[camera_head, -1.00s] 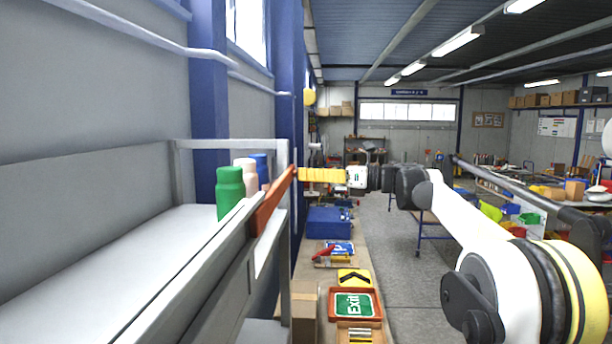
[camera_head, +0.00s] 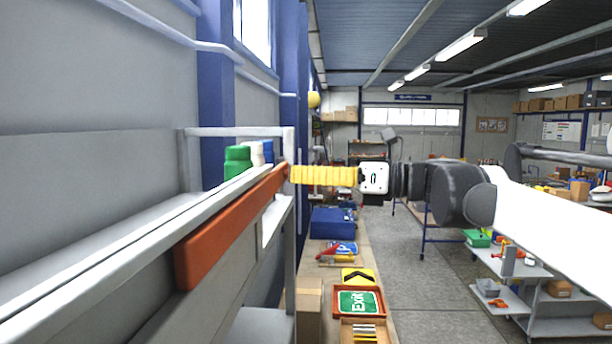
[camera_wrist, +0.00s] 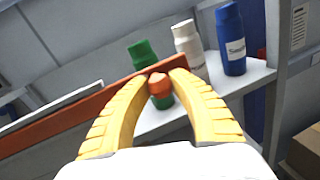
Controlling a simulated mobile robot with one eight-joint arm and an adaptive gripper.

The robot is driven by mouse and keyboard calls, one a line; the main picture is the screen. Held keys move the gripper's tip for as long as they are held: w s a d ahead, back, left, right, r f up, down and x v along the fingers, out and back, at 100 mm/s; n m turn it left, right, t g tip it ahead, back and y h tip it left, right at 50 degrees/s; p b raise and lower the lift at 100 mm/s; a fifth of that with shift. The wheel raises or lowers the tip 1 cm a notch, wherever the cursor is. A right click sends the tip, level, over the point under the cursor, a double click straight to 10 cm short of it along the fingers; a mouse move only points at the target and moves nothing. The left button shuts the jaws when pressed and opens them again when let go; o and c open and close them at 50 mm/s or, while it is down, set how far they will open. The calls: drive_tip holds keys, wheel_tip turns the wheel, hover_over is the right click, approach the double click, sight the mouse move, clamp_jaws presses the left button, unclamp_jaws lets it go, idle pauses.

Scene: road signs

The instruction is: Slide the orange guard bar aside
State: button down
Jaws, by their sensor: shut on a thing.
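The orange guard bar (camera_head: 232,228) lies along the front edge of the grey shelf (camera_head: 110,242), running from near the green bottle toward the camera. It also crosses the wrist view (camera_wrist: 60,122), with an orange knob (camera_wrist: 159,88) on it. My gripper (camera_head: 291,174) has yellow ribbed fingers that reach the bar's far end. In the wrist view my gripper (camera_wrist: 166,78) is closed around the knob. Behind the bar stand a green bottle (camera_wrist: 143,54), a white bottle (camera_wrist: 188,46) and a blue bottle (camera_wrist: 231,40).
A bench below right holds a green exit sign (camera_head: 359,302), a yellow chevron sign (camera_head: 357,277) and a blue toolbox (camera_head: 332,222). A shelf post (camera_head: 290,250) stands beside the bar's far end. A cart (camera_head: 520,275) stands at the right; the aisle floor (camera_head: 405,265) is clear.

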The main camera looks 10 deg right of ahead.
sight(268, 191)
drive_tip(key=s+a, duration=0.1)
drive_tip(key=s, duration=0.3)
drive_tip(key=s+a, duration=0.2)
drive_tip(key=s, duration=0.3)
drive_tip(key=s+a, duration=0.1)
drive_tip(key=s, duration=0.3)
drive_tip(key=shift+s+a+p, duration=0.2)
drive_tip(key=shift+p, duration=0.1)
drive_tip(key=c, duration=1.3)
unclamp_jaws()
drive_tip(key=shift+c, duration=0.2)
drive_tip(key=shift+o, duration=1.3)
drive_tip(key=shift+s, duration=0.25)
drive_tip(key=shift+w, duration=0.1)
